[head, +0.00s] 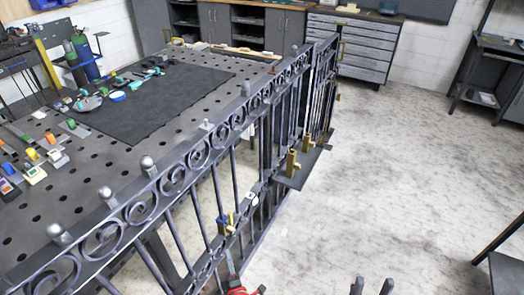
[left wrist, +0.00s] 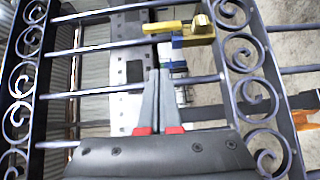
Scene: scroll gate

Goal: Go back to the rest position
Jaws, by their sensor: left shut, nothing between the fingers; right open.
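My left gripper (head: 230,262) is low in the head view, beside the scroll gate (head: 195,157). In the left wrist view its two grey fingers (left wrist: 160,75) are together with nothing between them, pointing between the gate's bars. A blue and yellow clamp (head: 226,222) sits on the gate just beyond the fingertips; it also shows in the left wrist view (left wrist: 186,33). Whether the fingertips touch it, I cannot tell. My right gripper (head: 372,287) is at the bottom edge of the head view, its two fingers apart and empty over the floor. Most of both arms is hidden.
The gate stands along a perforated table (head: 60,205) with a black mat (head: 160,105) and small tools. Brass clamps (head: 292,162) stand further along the gate. A dark stand (head: 505,270) is at the lower right. The floor (head: 400,170) between is clear.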

